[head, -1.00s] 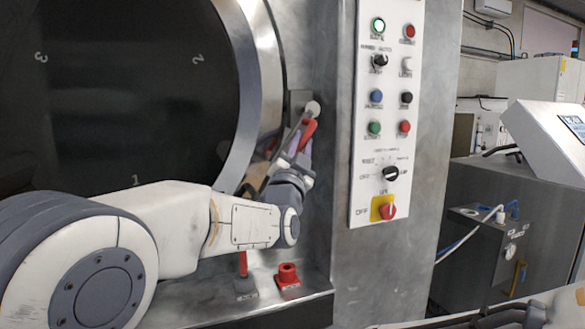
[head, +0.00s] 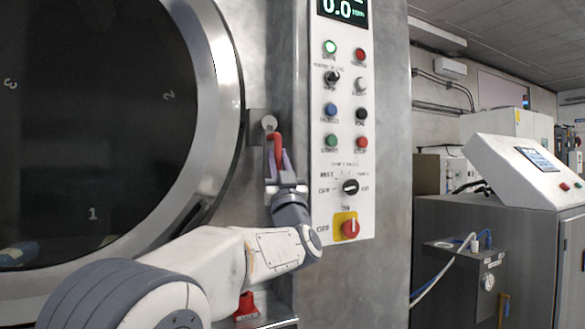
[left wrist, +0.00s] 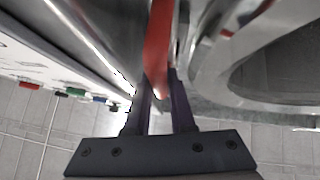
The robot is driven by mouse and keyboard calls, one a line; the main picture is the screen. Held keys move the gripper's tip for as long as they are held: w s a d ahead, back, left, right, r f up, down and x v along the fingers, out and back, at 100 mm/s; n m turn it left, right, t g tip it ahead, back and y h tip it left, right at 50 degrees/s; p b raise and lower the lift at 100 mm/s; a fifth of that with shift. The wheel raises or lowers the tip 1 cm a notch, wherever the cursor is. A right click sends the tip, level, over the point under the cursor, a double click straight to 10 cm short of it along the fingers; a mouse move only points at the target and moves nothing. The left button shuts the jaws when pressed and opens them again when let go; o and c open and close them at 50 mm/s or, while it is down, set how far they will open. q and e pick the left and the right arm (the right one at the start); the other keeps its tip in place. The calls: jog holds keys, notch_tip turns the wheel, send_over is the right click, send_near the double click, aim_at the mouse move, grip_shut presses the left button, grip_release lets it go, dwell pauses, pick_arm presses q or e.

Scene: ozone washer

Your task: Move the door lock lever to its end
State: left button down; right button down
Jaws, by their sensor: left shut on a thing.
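The door lock lever is a red bent handle (head: 274,148) on a round grey pivot beside the right edge of the washer's round door (head: 85,130). In the head view it hangs down from the pivot. My left gripper (head: 281,167) comes from below and is shut on the lever's lower part. In the left wrist view the red lever (left wrist: 157,45) runs down between the two dark fingers (left wrist: 160,105). The fingers hide part of the lever in the head view. My right gripper is not in view.
A white control panel (head: 340,205) with several buttons and knobs stands just right of the lever. A red fitting (head: 246,306) sits on the ledge below. Another grey machine (head: 530,230) stands farther right.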

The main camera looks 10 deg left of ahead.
pick_arm(q)
jog(key=shift+s+r+n+y, duration=0.1)
jog(key=shift+r+n+y, duration=0.25)
jog(key=shift+y, duration=0.15)
jog(key=c, duration=0.8)
grip_release()
jog(key=shift+o, duration=0.2)
jog(key=shift+f, duration=0.15)
jog(key=b+v, duration=0.1)
jog(key=v, duration=0.9)
jog(key=shift+s+b, duration=0.2)
jog(key=shift+b, duration=0.15)
jog(key=shift+f, duration=0.1)
